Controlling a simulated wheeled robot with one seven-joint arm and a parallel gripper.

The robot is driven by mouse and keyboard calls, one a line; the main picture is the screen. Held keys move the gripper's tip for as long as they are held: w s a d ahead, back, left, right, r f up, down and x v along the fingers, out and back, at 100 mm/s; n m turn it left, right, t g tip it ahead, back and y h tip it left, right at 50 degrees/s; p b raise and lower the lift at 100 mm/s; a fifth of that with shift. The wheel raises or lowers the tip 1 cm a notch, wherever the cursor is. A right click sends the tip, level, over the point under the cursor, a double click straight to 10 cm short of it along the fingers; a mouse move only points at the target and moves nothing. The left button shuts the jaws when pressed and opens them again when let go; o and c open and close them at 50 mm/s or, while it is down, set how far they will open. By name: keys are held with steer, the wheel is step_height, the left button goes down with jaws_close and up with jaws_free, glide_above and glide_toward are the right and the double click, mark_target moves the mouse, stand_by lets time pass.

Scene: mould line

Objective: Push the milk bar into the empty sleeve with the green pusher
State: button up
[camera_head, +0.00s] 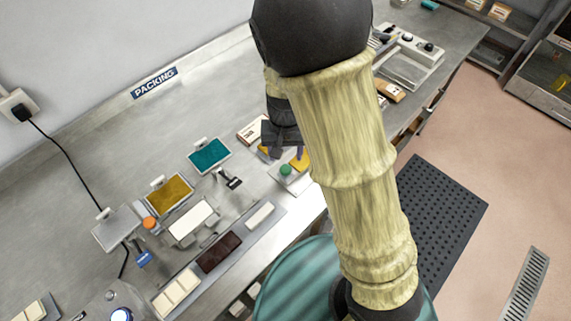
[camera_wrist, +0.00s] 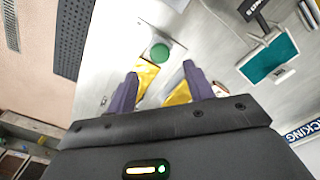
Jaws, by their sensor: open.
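The green pusher's round knob (camera_head: 285,170) stands on a pale plate at the counter's front edge; in the wrist view the knob (camera_wrist: 160,52) is just beyond my fingertips. My gripper (camera_head: 285,155) is open above the plate; its two purple fingers (camera_wrist: 160,72) are apart with nothing gripped. Gold-yellow pieces (camera_wrist: 147,74) lie on the plate beneath and between the fingers; I cannot tell if one is the sleeve. A dark brown bar (camera_head: 219,252) lies in a grey rail to the left; I cannot tell whether it is the milk bar.
Teal (camera_head: 209,155), gold (camera_head: 169,194) and grey (camera_head: 117,228) trays stand left on the counter, with an orange knob (camera_head: 149,222). A white box (camera_head: 252,130) is behind my gripper. Pale blocks (camera_head: 177,292) sit in the rail. A scale (camera_head: 411,63) stands at the back right.

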mark_target(286, 168)
step_height(286, 168, down, 6)
steer(key=shift+f, duration=0.25)
steer(key=shift+c, duration=0.4)
jaws_close()
